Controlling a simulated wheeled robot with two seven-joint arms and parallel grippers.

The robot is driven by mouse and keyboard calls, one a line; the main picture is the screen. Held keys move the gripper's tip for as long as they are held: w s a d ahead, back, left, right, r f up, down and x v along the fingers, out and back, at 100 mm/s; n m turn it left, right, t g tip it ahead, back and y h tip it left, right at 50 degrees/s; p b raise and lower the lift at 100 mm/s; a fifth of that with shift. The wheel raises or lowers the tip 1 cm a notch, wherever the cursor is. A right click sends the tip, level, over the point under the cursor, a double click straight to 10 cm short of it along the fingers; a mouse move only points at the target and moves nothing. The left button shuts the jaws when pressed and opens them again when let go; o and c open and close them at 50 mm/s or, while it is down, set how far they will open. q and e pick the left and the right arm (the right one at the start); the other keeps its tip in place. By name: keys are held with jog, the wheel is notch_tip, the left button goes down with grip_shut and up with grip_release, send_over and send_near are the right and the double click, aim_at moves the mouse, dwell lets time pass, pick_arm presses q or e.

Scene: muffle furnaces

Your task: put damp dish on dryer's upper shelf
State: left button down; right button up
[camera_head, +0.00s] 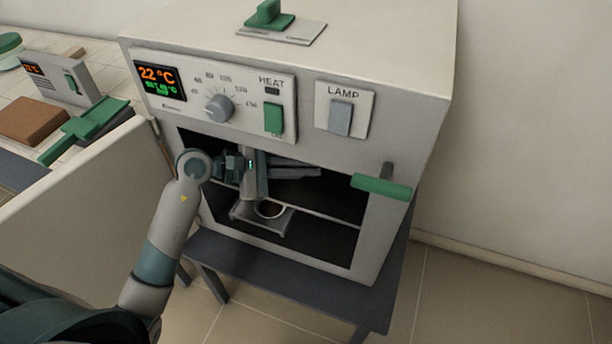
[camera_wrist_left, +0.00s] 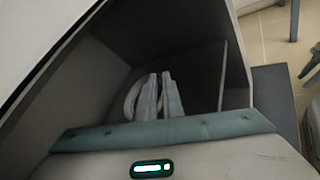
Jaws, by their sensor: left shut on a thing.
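The dryer (camera_head: 330,165) stands with its door (camera_head: 85,195) swung open to the left. My left arm reaches into its chamber. A thin shelf edge (camera_head: 335,219) crosses the chamber near the dish's height. I cannot tell whether the dish touches the shelf. My right gripper is out of view.
The dryer stands on a dark table (camera_head: 270,263). At the left are a brown block (camera_head: 33,120) and a small display unit (camera_head: 62,82). The chamber walls surround my gripper closely.

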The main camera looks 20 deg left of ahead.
aim_at(306, 187)
pick_arm(q)
notch_tip(306, 187, down, 3)
jog(key=shift+r+p, duration=0.15)
jog(key=shift+p, duration=0.2)
jog(key=shift+f, duration=0.3)
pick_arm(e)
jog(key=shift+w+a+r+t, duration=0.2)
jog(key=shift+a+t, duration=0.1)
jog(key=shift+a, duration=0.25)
pick_arm(q)
jog(key=shift+f, duration=0.15)
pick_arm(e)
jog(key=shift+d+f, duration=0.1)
pick_arm(q)
jog(key=c, duration=2.2)
grip_release()
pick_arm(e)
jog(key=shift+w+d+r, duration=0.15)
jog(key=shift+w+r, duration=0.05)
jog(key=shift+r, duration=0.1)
